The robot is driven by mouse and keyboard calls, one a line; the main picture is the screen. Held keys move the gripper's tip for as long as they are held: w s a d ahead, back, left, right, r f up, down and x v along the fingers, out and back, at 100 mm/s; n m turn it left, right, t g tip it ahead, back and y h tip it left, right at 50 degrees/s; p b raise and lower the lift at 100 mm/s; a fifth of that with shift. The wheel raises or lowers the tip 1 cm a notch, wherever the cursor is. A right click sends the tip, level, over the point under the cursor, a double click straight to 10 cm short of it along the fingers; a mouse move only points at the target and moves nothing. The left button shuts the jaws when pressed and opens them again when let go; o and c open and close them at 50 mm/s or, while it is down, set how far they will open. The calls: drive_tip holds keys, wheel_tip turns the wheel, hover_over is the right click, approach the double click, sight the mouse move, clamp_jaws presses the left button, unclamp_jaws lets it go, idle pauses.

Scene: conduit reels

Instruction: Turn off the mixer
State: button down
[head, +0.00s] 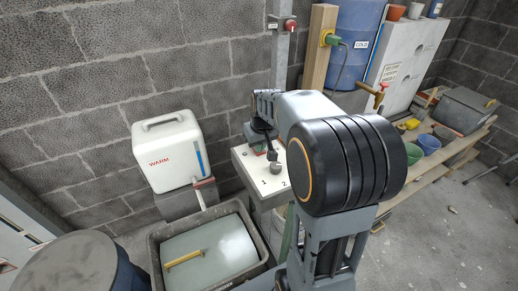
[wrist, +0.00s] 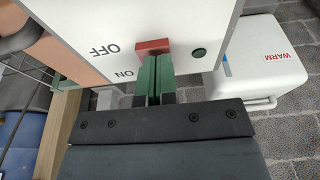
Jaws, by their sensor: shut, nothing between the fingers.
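A white box with the words OFF and ON, seen upside down, fills the upper middle of the wrist view (wrist: 85,30). A red switch piece (wrist: 152,46) sticks out of it beside the words. My gripper (wrist: 155,58) is shut, its two green fingers together and empty. Its tips are right at the red piece; I cannot tell whether they touch it. In the head view, what appears to be the same box (head: 250,187) has a top marked 1 and 2.
A round dark green button (wrist: 199,53) sits on the box near the red piece. A white WARM container (head: 167,155) stands left of the box, and a grey tub (head: 160,275) is in front. A wooden post (head: 318,50) and blue COLD barrel (head: 357,20) stand behind.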

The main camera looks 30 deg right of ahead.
drive_tip(key=shift+s+a+r, duration=0.1)
drive_tip(key=shift+w+p, duration=0.25)
drive_tip(key=shift+p, duration=0.05)
drive_tip(key=shift+w+r+p, duration=0.15)
drive_tip(key=shift+w+p, duration=0.25)
drive_tip(key=shift+w, duration=0.25)
drive_tip(key=shift+r, duration=0.35)
wheel_tip(320, 180, up, 4)
drive_tip(key=p, duration=0.4)
drive_tip(key=shift+w+r, duration=0.15)
drive_tip(key=shift+r, duration=0.1)
drive_tip(key=s+r+b, duration=0.2)
drive_tip(key=s+r, duration=0.2)
drive_tip(key=r, duration=0.3)
drive_tip(key=shift+s+r, duration=0.3)
drive_tip(key=shift+r, duration=0.1)
